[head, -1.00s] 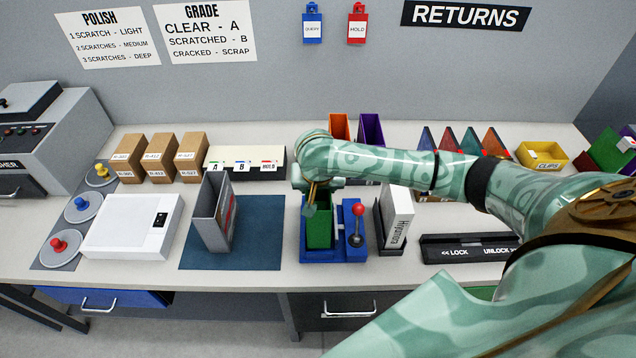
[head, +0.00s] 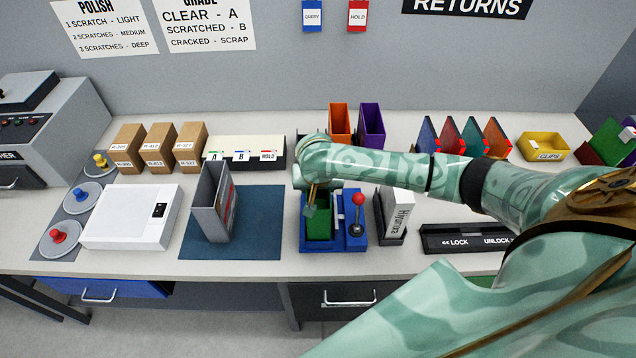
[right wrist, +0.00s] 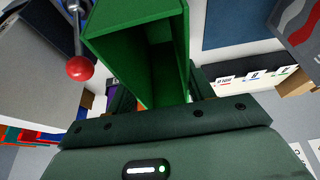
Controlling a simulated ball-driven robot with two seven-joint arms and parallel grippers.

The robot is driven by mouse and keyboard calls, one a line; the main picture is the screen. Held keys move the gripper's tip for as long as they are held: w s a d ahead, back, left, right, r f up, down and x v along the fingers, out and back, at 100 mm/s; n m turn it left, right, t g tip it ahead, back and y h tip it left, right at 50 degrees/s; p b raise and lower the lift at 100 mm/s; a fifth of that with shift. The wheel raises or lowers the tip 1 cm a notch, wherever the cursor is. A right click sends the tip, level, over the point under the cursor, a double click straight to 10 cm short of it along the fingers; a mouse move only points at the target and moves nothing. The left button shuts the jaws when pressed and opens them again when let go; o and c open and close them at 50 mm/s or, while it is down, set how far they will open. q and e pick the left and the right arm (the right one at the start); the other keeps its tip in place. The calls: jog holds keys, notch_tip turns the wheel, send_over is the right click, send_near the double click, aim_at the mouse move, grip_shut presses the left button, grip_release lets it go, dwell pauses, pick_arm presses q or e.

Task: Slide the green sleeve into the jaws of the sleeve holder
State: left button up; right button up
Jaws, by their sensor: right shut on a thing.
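The green sleeve (head: 319,227) is an open-topped box standing upright at the blue sleeve holder (head: 347,242), with blue parts on both sides of it. I cannot tell how deep it sits. The holder has a lever with a red knob (head: 358,199), which also shows in the right wrist view (right wrist: 80,68). My right gripper (head: 312,208) is shut on the sleeve from above and behind. In the right wrist view the sleeve (right wrist: 130,50) is held against the gripper, its hollow inside visible; the fingertips are hidden. My left gripper is not in view.
A grey binder (head: 210,208) stands on the blue mat (head: 258,225) left of the holder. A white binder (head: 398,213) stands close on its right. A black lock bar (head: 465,240) lies farther right. Orange (head: 340,122) and purple (head: 371,124) sleeves stand behind.

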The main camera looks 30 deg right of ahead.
dwell(0.4)
jog(key=o, duration=1.7)
notch_tip(320, 180, up, 8)
jog(key=p, duration=1.1)
